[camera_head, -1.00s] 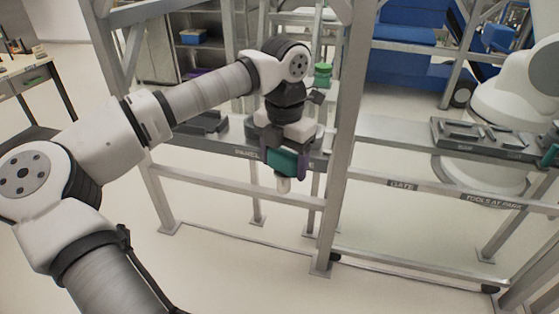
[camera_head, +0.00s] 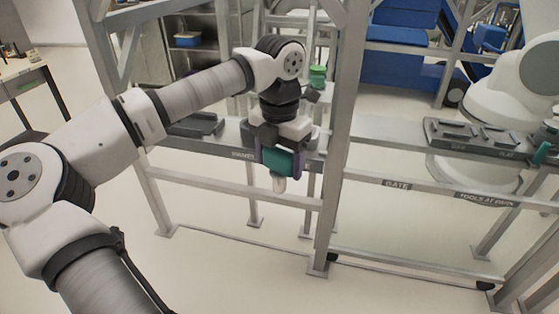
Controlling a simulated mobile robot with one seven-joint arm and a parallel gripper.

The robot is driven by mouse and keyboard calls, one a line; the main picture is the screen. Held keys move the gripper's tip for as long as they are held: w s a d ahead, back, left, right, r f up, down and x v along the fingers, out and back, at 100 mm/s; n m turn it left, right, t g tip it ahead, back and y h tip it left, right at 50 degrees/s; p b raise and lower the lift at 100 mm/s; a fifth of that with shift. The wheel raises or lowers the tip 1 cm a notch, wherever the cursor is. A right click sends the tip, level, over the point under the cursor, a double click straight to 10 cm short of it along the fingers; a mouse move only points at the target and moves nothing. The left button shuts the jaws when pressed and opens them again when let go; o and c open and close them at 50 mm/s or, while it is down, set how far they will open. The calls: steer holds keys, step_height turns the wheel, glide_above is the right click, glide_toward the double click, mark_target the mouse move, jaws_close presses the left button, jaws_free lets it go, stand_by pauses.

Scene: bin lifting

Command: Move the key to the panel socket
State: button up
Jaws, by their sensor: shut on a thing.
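My gripper (camera_head: 280,164) points down in front of the grey frame's ledge, left of an upright post. Its purple-edged fingers are shut on the key (camera_head: 279,184), a teal block with a pale tip hanging below it. The key's tip is in the air, clear of the floor. The ledge (camera_head: 225,140) behind it carries a label that seems to read PANEL, partly covered by my gripper. I cannot make out the panel socket; my gripper and wrist hide part of that ledge.
The upright post (camera_head: 337,165) stands close right of my gripper. A green-topped piece (camera_head: 317,77) is behind my wrist. A dark tray (camera_head: 485,135) lies on the right ledge, above GATE and TOOLS AT PARK labels. A lower rail (camera_head: 215,188) crosses the frame.

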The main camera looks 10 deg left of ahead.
mark_target(279, 149)
steer(key=shift+r+p, duration=1.25)
steer(key=shift+r, duration=1.1)
steer(key=shift+w, duration=0.1)
